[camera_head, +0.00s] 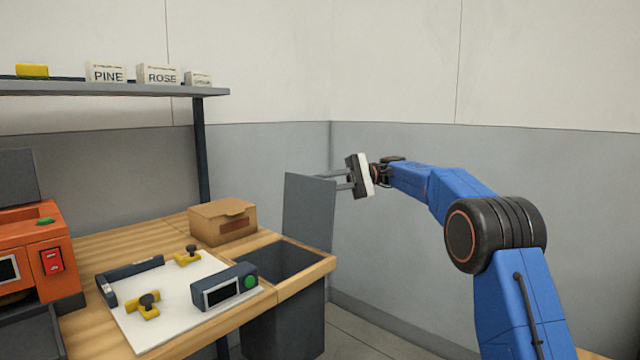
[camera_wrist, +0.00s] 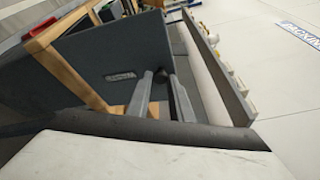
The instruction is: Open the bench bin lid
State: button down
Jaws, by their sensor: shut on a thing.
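The bench bin lid (camera_head: 308,212) is a flat grey panel standing about upright at the back of the bin. The bin (camera_head: 290,325) is dark grey, set in the wooden bench end, and its mouth is uncovered. My gripper (camera_head: 337,181) is at the upper right of the lid, its two grey fingers reaching to the panel. In the wrist view my gripper (camera_wrist: 163,90) meets the broad grey lid (camera_wrist: 105,60), which carries a small label. The fingers are shut on the lid; the exact gripped part is hard to make out.
On the bench (camera_head: 90,240) are a cardboard box (camera_head: 222,221), a white board (camera_head: 175,300) with yellow clamps and a dark device (camera_head: 225,287), and an orange machine (camera_head: 35,250). A shelf (camera_head: 110,89) hangs above. The grey wall is close behind; floor right of the bin is clear.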

dwell(0.4)
jog(key=c, duration=1.6)
grip_release()
jog(key=o, duration=0.5)
notch_tip(320, 180, up, 5)
jog(key=shift+w+r, duration=0.1)
notch_tip(320, 180, up, 3)
jog(key=shift+d+f, duration=0.1)
jog(key=c, duration=0.5)
jog(key=shift+r, duration=0.95)
